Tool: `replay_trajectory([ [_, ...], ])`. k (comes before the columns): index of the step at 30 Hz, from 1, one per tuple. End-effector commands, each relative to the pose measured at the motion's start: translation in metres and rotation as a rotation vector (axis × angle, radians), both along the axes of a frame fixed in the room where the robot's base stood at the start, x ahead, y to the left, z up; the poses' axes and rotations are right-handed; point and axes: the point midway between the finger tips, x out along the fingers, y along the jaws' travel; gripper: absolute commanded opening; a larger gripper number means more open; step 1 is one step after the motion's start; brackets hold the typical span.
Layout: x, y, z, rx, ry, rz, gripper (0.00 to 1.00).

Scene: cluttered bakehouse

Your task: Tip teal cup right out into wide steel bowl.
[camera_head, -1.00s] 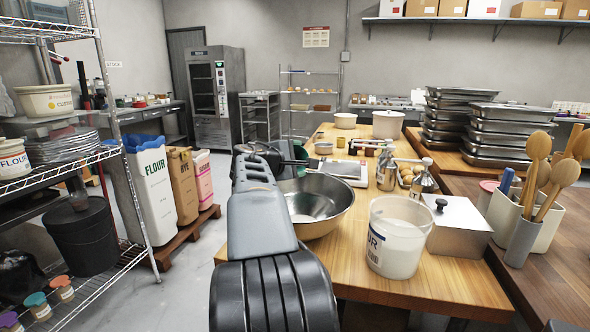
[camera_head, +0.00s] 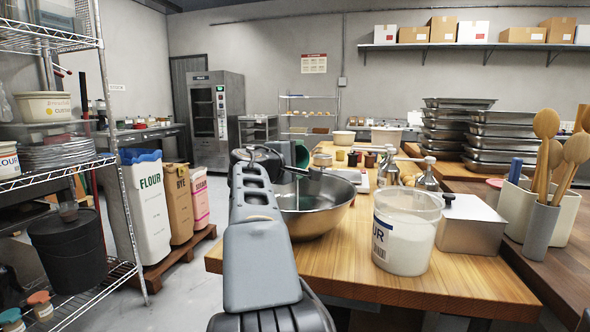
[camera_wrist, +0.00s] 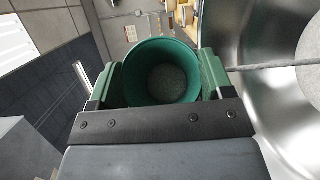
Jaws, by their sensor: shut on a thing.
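The teal cup (camera_wrist: 135,67) is dark green and sits between my gripper's two fingers (camera_wrist: 160,78). My gripper is shut on it. In the wrist view I look into its open mouth, with pale grey grainy stuff at the bottom. In the head view the cup (camera_head: 301,154) shows partly behind my arm, above the back left rim of the wide steel bowl. The wide steel bowl (camera_head: 322,212) stands on the wooden table, partly hidden by my arm. Its shiny inner wall (camera_wrist: 262,100) is right of the cup in the wrist view, with pale stuff at the edge.
A thin grey rod (camera_wrist: 275,66) crosses beside the cup over the bowl. A white flour tub (camera_head: 407,235) and a steel box (camera_head: 470,226) stand right of the bowl. Metal shaker bottles (camera_head: 388,168) stand behind it.

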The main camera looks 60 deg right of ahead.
Motion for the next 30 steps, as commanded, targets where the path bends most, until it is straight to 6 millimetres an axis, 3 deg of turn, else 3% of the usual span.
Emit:
replay_trajectory([
  [6,-0.0018,0.0011,-0.0076,-0.034,-0.05,0.0,0.47],
  [30,-0.0039,0.0028,-0.0063,-0.075,-0.109,0.0,0.46],
])
